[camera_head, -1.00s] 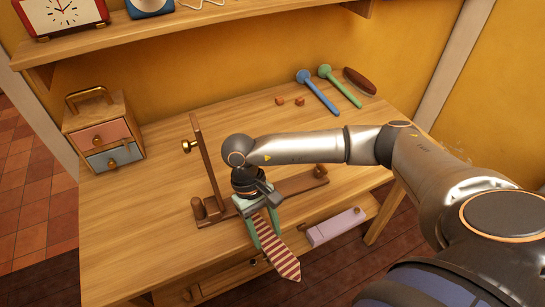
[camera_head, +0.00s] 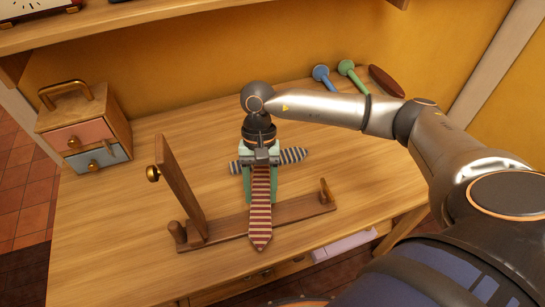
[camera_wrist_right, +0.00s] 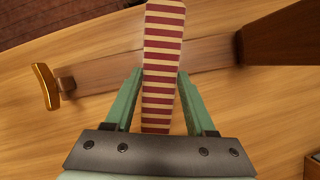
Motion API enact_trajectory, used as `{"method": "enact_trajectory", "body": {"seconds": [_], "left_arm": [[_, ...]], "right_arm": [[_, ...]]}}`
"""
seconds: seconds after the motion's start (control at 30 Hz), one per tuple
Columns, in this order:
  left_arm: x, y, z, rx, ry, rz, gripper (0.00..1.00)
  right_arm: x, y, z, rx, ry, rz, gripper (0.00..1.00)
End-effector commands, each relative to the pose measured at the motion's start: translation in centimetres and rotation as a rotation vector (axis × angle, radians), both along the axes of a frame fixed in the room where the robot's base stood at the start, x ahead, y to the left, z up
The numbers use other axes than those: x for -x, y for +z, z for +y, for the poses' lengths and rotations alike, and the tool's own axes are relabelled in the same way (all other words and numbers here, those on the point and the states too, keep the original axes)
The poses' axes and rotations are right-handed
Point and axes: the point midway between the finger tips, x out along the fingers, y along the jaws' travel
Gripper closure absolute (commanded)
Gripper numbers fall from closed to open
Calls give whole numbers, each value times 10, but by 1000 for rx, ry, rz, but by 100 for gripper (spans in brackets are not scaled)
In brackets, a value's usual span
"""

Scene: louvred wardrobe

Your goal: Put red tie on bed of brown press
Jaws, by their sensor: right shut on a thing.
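The red tie (camera_head: 260,213), red with cream stripes, is in my right gripper (camera_head: 260,192). The tie also shows in the right wrist view (camera_wrist_right: 163,45). The brown press has a long low bed (camera_head: 298,211) on the table, a raised board (camera_head: 180,188) standing at its left end and a small latch (camera_head: 325,191) at its right end. The bed passes behind the tie in the wrist view (camera_wrist_right: 210,57). I cannot tell whether the tie touches the bed. My left gripper is out of view.
A grey-blue striped tie (camera_head: 293,156) lies behind my gripper, partly hidden. A small drawer box (camera_head: 85,130) stands at the left. A blue tool (camera_head: 321,73), a green tool (camera_head: 346,67) and a brown oval thing (camera_head: 386,80) lie at the back right.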

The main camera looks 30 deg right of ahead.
Motion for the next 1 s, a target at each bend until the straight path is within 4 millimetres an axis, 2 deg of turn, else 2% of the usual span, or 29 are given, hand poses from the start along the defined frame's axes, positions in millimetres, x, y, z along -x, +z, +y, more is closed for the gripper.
{"method": "enact_trajectory", "body": {"seconds": [0.03,0.3,0.5,0.63,0.7,1.0], "left_arm": [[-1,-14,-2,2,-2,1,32],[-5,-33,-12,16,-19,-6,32],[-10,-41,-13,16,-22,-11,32],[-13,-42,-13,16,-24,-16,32],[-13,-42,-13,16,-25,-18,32],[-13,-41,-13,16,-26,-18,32]], "right_arm": [[-8,-4,-2,-3,-136,0,99],[-43,20,-7,-6,-792,-2,99],[-57,36,-12,-7,-1096,0,99],[-61,41,-13,-5,-1190,3,99],[-62,37,-14,-3,-1214,5,99],[-62,-12,-14,-2,-1223,9,99]]}}
